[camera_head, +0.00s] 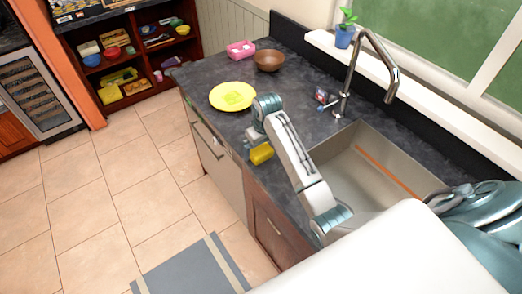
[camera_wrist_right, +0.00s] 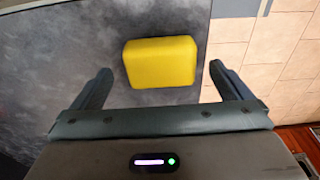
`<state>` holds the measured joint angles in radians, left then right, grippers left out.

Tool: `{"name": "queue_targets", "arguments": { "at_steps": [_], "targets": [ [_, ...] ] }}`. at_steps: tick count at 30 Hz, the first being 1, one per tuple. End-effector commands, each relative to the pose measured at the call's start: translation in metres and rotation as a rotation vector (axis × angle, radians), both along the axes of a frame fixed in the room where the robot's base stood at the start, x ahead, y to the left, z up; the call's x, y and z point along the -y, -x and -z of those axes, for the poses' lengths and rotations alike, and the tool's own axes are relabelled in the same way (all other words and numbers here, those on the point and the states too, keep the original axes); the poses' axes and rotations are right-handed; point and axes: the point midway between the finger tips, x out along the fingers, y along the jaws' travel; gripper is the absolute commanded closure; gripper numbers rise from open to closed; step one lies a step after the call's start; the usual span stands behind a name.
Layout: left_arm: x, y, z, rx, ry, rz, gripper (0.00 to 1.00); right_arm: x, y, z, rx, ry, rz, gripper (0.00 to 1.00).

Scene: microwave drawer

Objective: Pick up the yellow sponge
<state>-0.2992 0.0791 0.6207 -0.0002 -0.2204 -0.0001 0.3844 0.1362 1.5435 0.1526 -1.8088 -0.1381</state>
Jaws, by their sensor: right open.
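The yellow sponge (camera_head: 261,154) lies on the dark counter near its front edge, partly covered by my right arm in the head view. In the right wrist view the yellow sponge (camera_wrist_right: 160,62) shows whole, as a rounded block between the lines of the two fingers. My right gripper (camera_wrist_right: 160,70) is open, one finger to each side with gaps to the sponge. In the head view my right gripper (camera_head: 252,144) is over the counter's front edge, right by the sponge. The exact height between fingertips and sponge is hard to tell. My left gripper is not in view.
The sink (camera_head: 352,187) and faucet (camera_head: 351,75) are to the right.

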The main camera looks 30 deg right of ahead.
Motion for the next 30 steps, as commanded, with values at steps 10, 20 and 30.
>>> {"name": "queue_targets", "arguments": {
  "at_steps": [10, 20, 30],
  "targets": [
    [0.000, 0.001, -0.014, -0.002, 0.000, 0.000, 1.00, -0.001, -0.004, 0.027, -0.001, 0.000, 0.000, 0.02],
    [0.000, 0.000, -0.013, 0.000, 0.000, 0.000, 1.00, -0.001, -0.005, 0.027, 0.000, 0.000, 0.000, 0.41],
    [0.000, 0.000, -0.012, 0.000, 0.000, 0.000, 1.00, -0.001, -0.005, 0.026, 0.001, 0.000, 0.000, 0.49]
  ]
}}
